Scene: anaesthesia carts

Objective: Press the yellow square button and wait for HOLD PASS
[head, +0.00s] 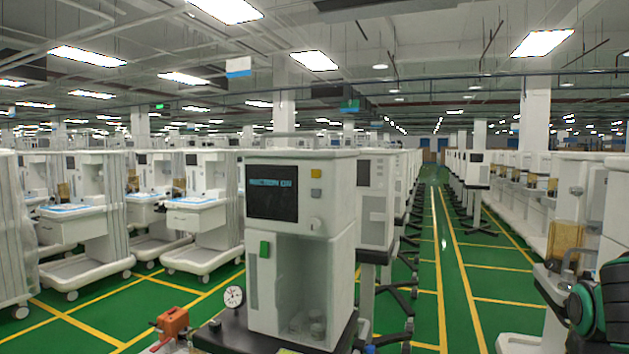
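The yellow square button (316,173) is on the upper right of the front of a white anaesthesia machine (330,262) in the middle foreground. A dark screen (272,193) to its left shows blue text that seems to read "SUCTION OK"; HOLD PASS does not show on it. A grey square button (316,192) sits just below the yellow one, with a pale round knob (316,223) lower down. A green rocker-like part (264,249) is under the screen. Nothing touches the yellow button. My gripper is not in view; part of my arm seems to show at the lower right edge.
A round gauge (233,297) and an orange block-like part (172,322) are left of the machine's base. More white carts (192,220) stand at left, with others behind and along the right. A green aisle (455,270) with yellow lines runs back at right of centre.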

